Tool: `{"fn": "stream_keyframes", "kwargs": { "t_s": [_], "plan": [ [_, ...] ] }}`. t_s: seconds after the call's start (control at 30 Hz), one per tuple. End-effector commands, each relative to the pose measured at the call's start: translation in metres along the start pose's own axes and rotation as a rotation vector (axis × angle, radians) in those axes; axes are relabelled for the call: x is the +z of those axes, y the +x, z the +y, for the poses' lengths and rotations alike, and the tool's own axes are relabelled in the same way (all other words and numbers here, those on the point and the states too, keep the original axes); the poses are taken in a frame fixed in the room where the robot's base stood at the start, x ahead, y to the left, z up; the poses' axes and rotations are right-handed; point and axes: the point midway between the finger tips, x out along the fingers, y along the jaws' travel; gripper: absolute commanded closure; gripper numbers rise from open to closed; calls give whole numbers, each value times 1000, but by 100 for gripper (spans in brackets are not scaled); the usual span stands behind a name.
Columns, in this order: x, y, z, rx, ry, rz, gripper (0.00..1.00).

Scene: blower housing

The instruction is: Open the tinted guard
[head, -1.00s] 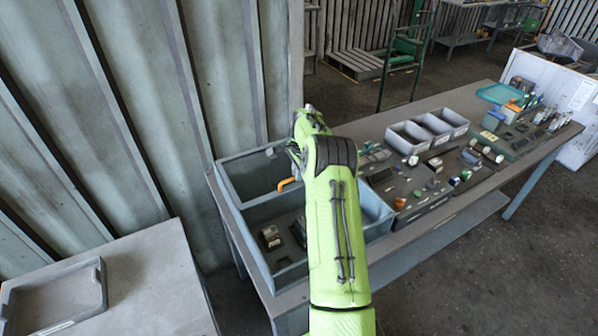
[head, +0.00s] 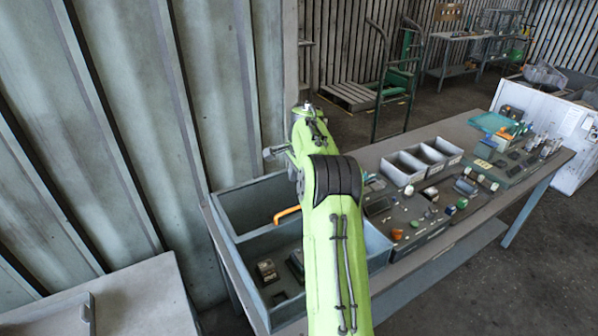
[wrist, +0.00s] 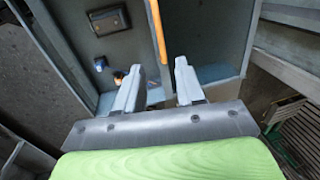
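A blue-grey two-compartment housing (head: 254,322) stands at the near end of the long bench. An orange handle (head: 287,214) sits near its middle divider; it also shows as an orange bar in the wrist view (wrist: 157,32). I cannot clearly make out the tinted guard's outline; a bluish panel shows at the housing's right side (head: 377,243). My gripper (wrist: 158,80) is open, with nothing between its fingers, and the orange bar lies beyond the gap. In the head view my arm hides part of the housing, and the gripper is mostly hidden.
Small parts (head: 267,270) lie in the front compartment. Grey bins (head: 403,168) and several loose parts cover the bench to the right. A corrugated wall (head: 110,120) rises close on the left. A smaller table (head: 130,295) stands at front left.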

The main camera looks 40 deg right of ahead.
Motion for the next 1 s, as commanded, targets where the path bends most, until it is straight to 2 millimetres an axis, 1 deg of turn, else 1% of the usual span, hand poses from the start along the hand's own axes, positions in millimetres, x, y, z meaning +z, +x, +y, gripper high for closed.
{"fn": "stream_keyframes", "kwargs": {
  "t_s": [0.03, 0.1, 0.23, 0.8, 0.87, 0.9, 0.97, 1.0],
  "plan": [
    [0, -14, -1, -3, 0, 2, 62],
    [0, -27, -1, -3, 0, 1, 62],
    [0, -41, -1, -1, -1, 0, 62],
    [1, -42, 0, 0, -3, 0, 62],
    [6, -47, -1, -3, -26, 3, 62],
    [15, -53, 0, -7, -62, 9, 62],
    [36, -68, 2, -14, -151, 23, 62],
    [53, -80, 6, -21, -227, 35, 62]
  ]
}}
